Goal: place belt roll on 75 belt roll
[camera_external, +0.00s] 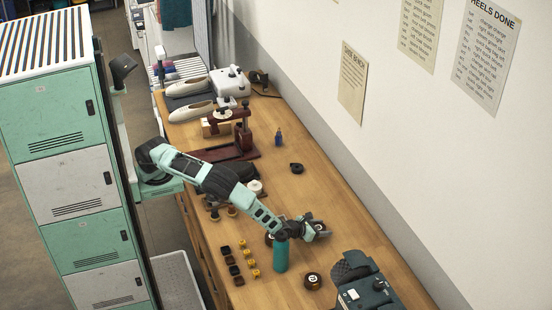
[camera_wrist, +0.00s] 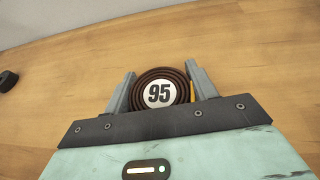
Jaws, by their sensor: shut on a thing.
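My gripper (camera_wrist: 160,90) is shut on a coiled brown belt roll (camera_wrist: 160,75) with a round white label reading 95; a finger stands on each side of it. In the external view my gripper (camera_external: 316,226) is over the right part of the workbench with this dark roll between its fingers. A dark roll with a pale label (camera_external: 313,281) lies on the bench in front, apart from the gripper; its number is too small to read. Another dark round thing (camera_external: 270,239) shows partly behind my arm. I cannot tell which roll bears 75.
A teal cylinder (camera_external: 281,256) stands just beside my wrist. A dark green machine (camera_external: 368,296) is at the front right. Small black and yellow pieces (camera_external: 235,270) line the left edge. A black ring (camera_external: 297,168) and blue bottle (camera_external: 278,138) stand farther back.

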